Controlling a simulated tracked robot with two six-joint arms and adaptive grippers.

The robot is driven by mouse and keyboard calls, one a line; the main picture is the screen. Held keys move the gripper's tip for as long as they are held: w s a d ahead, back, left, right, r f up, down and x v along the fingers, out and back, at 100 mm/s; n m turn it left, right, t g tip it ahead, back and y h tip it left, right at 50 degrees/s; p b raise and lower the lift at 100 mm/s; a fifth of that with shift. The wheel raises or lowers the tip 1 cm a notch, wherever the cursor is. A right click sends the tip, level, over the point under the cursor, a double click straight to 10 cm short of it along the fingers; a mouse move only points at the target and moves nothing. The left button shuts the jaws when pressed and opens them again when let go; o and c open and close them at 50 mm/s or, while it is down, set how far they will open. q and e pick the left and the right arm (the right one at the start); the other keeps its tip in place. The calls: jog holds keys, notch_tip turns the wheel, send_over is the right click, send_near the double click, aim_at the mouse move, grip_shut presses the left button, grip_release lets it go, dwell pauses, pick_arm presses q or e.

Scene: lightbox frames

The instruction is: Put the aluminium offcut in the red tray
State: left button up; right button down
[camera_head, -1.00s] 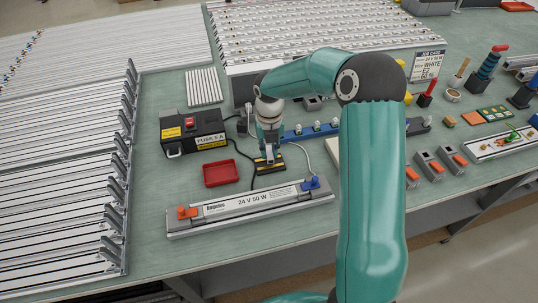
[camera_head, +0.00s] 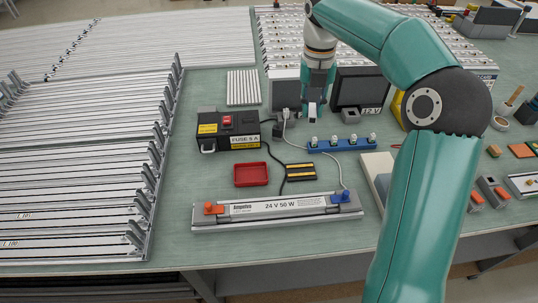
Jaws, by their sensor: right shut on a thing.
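The red tray (camera_head: 251,176) lies on the green bench left of centre, and I see nothing in it. My right gripper (camera_head: 313,109) is behind and to the right of the tray, pointing down in front of the grey lightbox wall. It is shut on a small light-grey piece at its fingertips. The piece is too small to see clearly; it may be the aluminium offcut. No other offcut can be made out. My left gripper is not in view.
A black fuse box (camera_head: 228,131) stands behind the tray. A striped black-and-yellow pad (camera_head: 300,172) and cables lie to its right. A blue strip (camera_head: 341,145) with white connectors is further right. A 24 V light unit (camera_head: 277,207) lies in front. Metal profiles (camera_head: 85,165) fill the left.

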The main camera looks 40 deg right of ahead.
jog(key=w+a+r+b, duration=0.1)
jog(key=w+a+b, duration=0.1)
jog(key=w+a, duration=0.5)
jog(key=n+b, duration=0.1)
jog(key=n, duration=0.1)
send_over(249, 175)
jog(key=shift+s+a+f+b, duration=0.1)
jog(key=shift+f+b, duration=1.25)
jog(key=shift+f, duration=8.8)
jog(key=shift+f, duration=0.1)
jog(key=shift+f, duration=0.55)
jog(key=c, duration=1.1)
grip_release()
jog(key=shift+o, duration=0.2)
